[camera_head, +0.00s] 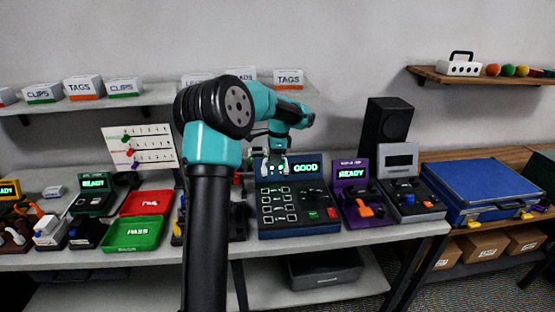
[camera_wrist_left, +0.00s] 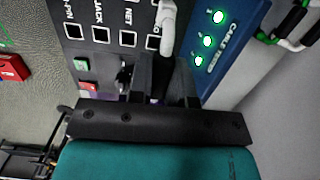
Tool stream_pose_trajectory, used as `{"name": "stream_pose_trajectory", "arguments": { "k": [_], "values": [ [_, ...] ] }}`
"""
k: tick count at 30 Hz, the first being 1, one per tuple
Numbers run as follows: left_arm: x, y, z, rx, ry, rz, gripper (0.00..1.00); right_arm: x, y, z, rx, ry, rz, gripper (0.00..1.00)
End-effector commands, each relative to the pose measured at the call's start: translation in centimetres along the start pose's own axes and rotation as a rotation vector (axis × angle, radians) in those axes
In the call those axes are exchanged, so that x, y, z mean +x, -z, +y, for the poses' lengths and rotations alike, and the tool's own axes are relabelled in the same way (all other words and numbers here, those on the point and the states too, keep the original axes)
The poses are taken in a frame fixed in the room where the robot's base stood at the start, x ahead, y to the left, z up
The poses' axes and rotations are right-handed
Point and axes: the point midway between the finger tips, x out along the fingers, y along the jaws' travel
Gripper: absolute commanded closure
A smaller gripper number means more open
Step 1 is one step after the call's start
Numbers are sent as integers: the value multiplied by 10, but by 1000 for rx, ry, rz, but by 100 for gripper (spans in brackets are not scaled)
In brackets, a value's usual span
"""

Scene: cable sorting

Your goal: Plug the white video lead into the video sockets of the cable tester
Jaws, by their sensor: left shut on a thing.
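The cable tester (camera_head: 300,227) is a dark blue box on the bench with rows of sockets on its face. Its screen (camera_head: 306,168) reads GOOD, and in the left wrist view three green lights (camera_wrist_left: 207,41) glow on the tester. My left gripper (camera_head: 276,167) is over the tester's upper left part. In the left wrist view the gripper (camera_wrist_left: 166,75) is shut on the white video lead (camera_wrist_left: 168,28), whose plug end lies by the sockets at the end of the rows. The fingers hide how far the plug is seated. My right gripper is not in view.
A green PASS tray (camera_head: 133,236) and a red tray (camera_head: 145,203) lie to the left. A purple READY device (camera_head: 365,207) and a grey device (camera_head: 413,203) stand close on the right. A blue case (camera_head: 484,186) is further right. A shelf (camera_head: 150,98) hangs above.

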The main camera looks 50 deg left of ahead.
Motion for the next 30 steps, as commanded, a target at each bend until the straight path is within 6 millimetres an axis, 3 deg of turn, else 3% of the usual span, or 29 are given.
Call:
{"name": "stream_pose_trajectory", "arguments": {
  "k": [8, 30],
  "values": [
    [8, 1, 0, 1, 0, 0, 100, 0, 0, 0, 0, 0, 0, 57],
    [54, 7, 0, 1, 1, 0, 100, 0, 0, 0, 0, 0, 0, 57]
  ]
}}
